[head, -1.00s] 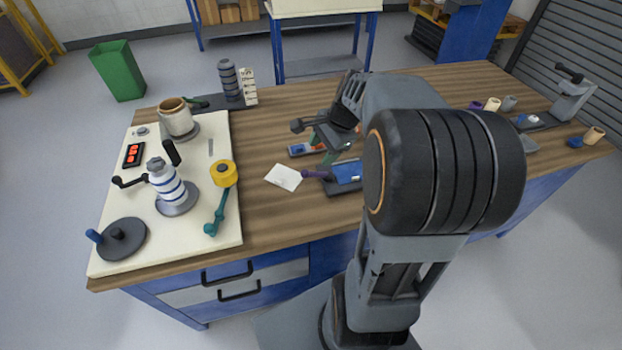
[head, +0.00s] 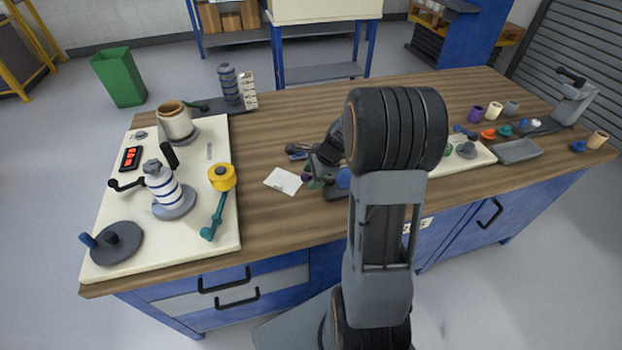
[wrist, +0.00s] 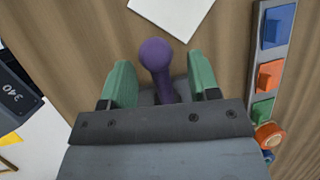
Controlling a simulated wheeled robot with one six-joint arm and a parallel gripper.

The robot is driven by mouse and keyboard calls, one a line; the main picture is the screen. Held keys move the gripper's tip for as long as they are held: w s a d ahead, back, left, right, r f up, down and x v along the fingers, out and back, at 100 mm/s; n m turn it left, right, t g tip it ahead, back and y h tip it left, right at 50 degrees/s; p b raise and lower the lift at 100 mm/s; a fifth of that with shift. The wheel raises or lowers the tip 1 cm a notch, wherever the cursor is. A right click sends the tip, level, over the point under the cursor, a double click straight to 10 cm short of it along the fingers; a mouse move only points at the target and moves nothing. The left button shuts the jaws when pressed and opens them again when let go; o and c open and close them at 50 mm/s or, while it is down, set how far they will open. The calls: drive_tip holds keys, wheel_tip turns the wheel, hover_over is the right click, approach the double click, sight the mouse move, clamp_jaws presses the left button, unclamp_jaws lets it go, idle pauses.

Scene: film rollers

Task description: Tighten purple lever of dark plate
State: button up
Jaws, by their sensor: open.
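The purple lever (wrist: 158,62) shows in the wrist view with its round knob toward the camera, between the two green fingers of my gripper (wrist: 161,78). The fingers are apart, with a gap on each side of the lever. In the head view only a small bit of the purple lever (head: 306,178) shows beside my gripper (head: 317,181). The dark plate (head: 334,194) lies on the wooden bench, mostly hidden behind my arm, with a blue part on it.
A white card (head: 283,181) lies left of the plate. A grey strip with coloured blocks (wrist: 270,75) is close to the right finger in the wrist view. A cream board (head: 110,250) with spools fills the bench's left end.

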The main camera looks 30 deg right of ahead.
drive_tip(key=shift+w+a+f, duration=0.15)
drive_tip(key=shift+a+f, duration=0.05)
drive_tip(key=shift+f, duration=0.35)
clamp_jaws()
